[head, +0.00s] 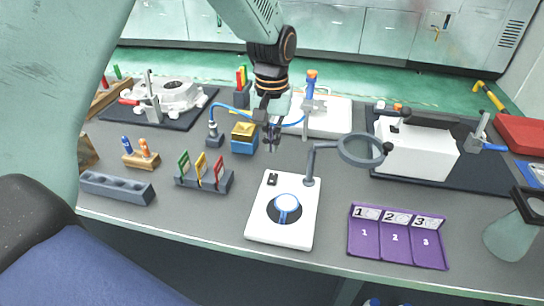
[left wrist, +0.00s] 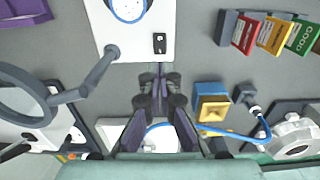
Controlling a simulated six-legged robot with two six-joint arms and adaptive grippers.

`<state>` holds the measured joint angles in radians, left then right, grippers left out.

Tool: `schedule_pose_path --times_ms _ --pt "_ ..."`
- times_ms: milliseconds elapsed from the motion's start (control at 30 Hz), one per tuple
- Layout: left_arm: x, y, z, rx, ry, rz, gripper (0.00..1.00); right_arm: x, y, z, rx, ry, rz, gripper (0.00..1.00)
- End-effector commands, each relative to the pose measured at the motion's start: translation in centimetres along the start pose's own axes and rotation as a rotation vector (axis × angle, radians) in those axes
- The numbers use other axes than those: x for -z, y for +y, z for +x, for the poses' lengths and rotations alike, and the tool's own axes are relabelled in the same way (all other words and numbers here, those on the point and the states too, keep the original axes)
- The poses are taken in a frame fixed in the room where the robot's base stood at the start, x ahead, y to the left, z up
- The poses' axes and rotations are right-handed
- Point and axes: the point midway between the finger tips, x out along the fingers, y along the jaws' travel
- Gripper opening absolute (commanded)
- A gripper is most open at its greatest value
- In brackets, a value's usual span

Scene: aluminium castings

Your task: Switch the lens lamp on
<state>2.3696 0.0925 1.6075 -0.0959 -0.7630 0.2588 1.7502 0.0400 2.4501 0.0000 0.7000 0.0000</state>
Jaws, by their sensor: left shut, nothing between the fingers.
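The lens lamp has a white base (head: 259,228) with a round light disc, a grey jointed arm and a ring lens (head: 362,150). A small black switch (head: 272,179) sits at the base's far left corner; it also shows in the left wrist view (left wrist: 160,43). My left gripper (head: 271,148) is shut and empty, fingers pointing down, beyond the base's far edge. In the left wrist view its fingertips (left wrist: 159,72) lie just short of that edge, in line with the switch and apart from it. My right gripper's fingers do not show.
A blue and yellow block (head: 243,138) and a blue cable are close to the left gripper. A rack with coloured tags (head: 204,181) stands left of the lamp. A purple numbered tray (head: 397,238) lies to its right. A white box (head: 415,150) stands behind the lens.

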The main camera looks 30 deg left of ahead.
Motion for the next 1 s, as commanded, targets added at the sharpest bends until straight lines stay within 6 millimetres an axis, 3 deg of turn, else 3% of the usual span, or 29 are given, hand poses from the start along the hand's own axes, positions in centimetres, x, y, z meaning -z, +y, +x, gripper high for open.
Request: schedule_pose_path --times_ms 200,667,1000 --pt "0.0 0.0 -2.0 0.0 0.0 0.0 0.0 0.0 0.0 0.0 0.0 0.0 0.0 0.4" --pt "-0.1 0.0 -2.4 0.0 -0.001 0.0 0.0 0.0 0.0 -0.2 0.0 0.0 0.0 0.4" --pt "-0.3 0.3 -4.1 0.001 -0.005 0.001 0.0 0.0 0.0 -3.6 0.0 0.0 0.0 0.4"
